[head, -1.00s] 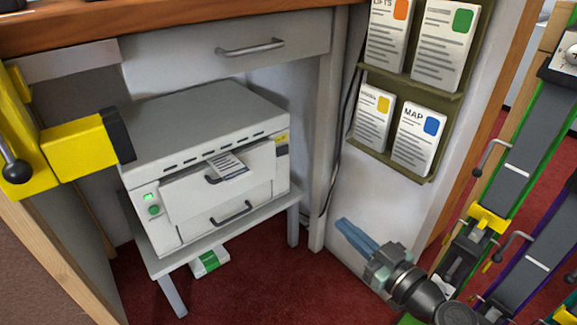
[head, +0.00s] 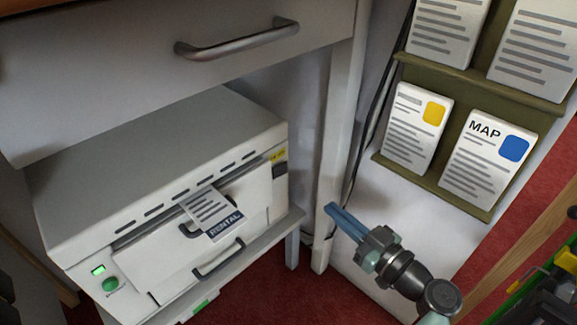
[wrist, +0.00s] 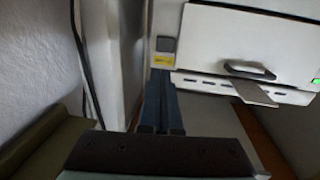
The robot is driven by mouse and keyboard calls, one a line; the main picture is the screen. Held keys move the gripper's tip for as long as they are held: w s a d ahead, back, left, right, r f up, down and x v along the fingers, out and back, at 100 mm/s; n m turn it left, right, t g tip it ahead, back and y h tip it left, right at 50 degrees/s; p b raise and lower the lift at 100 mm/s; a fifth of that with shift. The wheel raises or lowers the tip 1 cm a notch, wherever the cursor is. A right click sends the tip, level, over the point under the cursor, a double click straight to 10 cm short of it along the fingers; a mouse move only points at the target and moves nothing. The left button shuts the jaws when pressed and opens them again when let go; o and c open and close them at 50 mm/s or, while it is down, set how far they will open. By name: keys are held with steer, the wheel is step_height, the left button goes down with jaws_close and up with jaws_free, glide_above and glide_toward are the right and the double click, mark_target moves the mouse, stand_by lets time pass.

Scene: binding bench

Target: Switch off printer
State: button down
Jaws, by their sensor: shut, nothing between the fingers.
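The white printer (head: 150,185) stands on a low grey stand under the bench. A small lit green display (head: 98,270) and a round green button (head: 110,284) are at its front left. A dark switch-like part (head: 280,170) sits below a yellow label (head: 279,155) at the front right edge; it also shows in the wrist view (wrist: 166,44). A printed sheet (head: 210,210) sticks out of the front. My gripper (head: 331,209) is shut and empty, right of the printer and apart from it in the head view. In the wrist view its blue fingers (wrist: 160,78) point toward the printer's switch edge.
A bench leg (head: 331,160) stands between the printer and the wall, with dark cables (head: 364,120) beside it. A drawer with a handle (head: 238,42) is above the printer. A leaflet rack (head: 470,203) hangs on the right. Red carpet (head: 270,305) shows below.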

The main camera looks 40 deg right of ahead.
steer(key=b, duration=0.6)
glide_toward(284, 168)
steer(key=w, duration=0.5)
steer(key=shift+w+d+f, duration=0.1)
steer(key=shift+w+d, duration=0.05)
steer(key=shift+d, duration=0.15)
steer(key=shift+w, duration=0.8)
